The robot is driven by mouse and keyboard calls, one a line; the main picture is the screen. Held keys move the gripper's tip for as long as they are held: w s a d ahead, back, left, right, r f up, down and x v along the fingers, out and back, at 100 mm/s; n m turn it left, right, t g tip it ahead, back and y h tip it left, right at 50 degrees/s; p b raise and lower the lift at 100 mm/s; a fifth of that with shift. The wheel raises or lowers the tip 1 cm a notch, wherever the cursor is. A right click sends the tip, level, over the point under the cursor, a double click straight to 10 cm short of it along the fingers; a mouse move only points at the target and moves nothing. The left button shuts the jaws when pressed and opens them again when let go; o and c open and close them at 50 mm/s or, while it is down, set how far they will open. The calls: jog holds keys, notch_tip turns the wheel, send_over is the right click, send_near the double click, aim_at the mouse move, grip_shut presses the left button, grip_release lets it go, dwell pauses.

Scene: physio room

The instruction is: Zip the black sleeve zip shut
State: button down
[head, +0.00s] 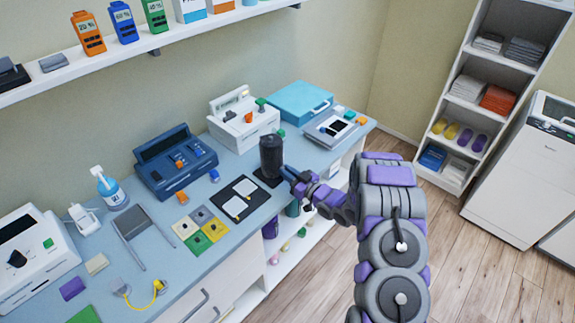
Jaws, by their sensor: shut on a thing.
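The black sleeve (271,152) stands upright as a dark cylinder on a dark base near the front edge of the blue counter. My gripper (287,173) comes in from the right and is at the lower right side of the sleeve. Its jaws are shut on the sleeve's zip, at a low point on that side. The zip pull and the zip's teeth are too small and too hidden by the jaws to make out.
Left of the sleeve lies a black board (243,200) with two pale pads. Behind stand a dark blue device (176,163) and a white device (243,122). A teal case (300,101) and a grey tray (331,130) are to the right. Floor (480,270) is clear.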

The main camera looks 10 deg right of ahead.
jog(key=shift+s+f, duration=0.1)
jog(key=shift+f, duration=0.85)
jog(key=c, duration=1.1)
grip_release()
jog(key=p+v, duration=0.2)
jog(key=v, duration=1.5)
jog(key=shift+d, duration=0.25)
